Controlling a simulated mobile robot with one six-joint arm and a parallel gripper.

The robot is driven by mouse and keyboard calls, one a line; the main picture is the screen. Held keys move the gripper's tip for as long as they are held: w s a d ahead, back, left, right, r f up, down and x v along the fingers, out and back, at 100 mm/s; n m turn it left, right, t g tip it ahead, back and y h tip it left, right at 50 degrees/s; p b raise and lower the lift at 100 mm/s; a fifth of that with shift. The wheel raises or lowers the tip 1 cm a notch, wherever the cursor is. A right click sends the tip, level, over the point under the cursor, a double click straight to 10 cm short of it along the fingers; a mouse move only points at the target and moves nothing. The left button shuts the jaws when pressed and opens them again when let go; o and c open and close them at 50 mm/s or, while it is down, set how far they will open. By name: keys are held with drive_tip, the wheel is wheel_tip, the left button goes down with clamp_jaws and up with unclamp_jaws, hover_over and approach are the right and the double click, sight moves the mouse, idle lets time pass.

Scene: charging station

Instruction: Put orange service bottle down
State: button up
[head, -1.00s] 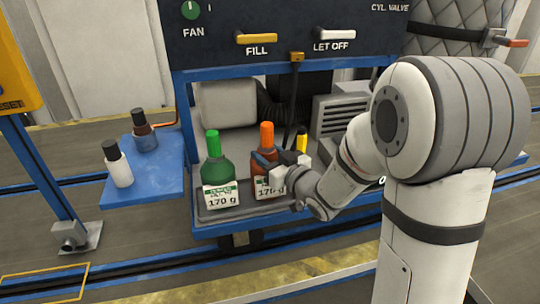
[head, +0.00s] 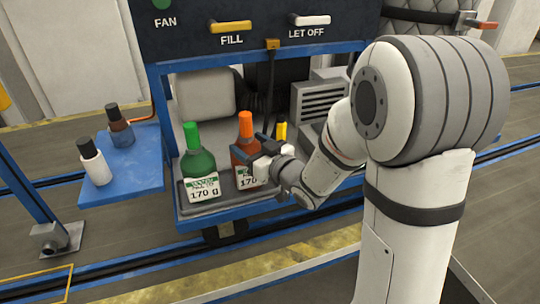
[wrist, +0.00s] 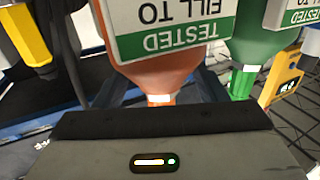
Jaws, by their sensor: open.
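The orange service bottle (head: 246,143) stands upright on the grey tray (head: 226,205) in the head view, to the right of the green bottle (head: 199,165). My gripper (head: 262,150) is at the orange bottle's right side, its jaws open around or beside the bottle; part of the label is hidden behind it. In the wrist view the orange bottle (wrist: 163,75) appears inverted, right in front of the gripper body, with its white label facing me. The green bottle (wrist: 256,50) is close beside it there.
A yellow-capped item (head: 281,131) stands just behind my gripper. A blue side shelf (head: 127,178) at left holds a white bottle (head: 95,162) and a dark bottle (head: 120,127) with black caps. The FILL handle (head: 228,25) and LET OFF handle (head: 310,20) are on the panel above.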

drive_tip(key=b+v, duration=0.1)
drive_tip(key=v, duration=0.4)
drive_tip(key=shift+s+d+f+b, duration=0.2)
drive_tip(key=shift+f+b, duration=0.05)
drive_tip(key=shift+b, duration=0.1)
drive_tip(key=s+d+f+m+g+h+b, duration=0.2)
drive_tip(key=d+f+m+h+b, duration=0.15)
drive_tip(key=d+h, duration=0.3)
drive_tip(key=s+d+f+m+g+h+b, duration=0.1)
drive_tip(key=s+d+f+m+h+b, duration=0.3)
drive_tip(key=d, duration=0.4)
drive_tip(key=s+a+f+g, duration=0.1)
drive_tip(key=s+f+g, duration=0.1)
drive_tip(key=s+g, duration=0.2)
drive_tip(key=s+a+f+g, duration=0.1)
drive_tip(key=s+f+g, duration=0.2)
drive_tip(key=s, duration=0.8)
drive_tip(key=g+h, duration=0.1)
drive_tip(key=g, duration=0.1)
drive_tip(key=shift+f+g+p, duration=0.2)
drive_tip(key=shift+g+p, duration=0.1)
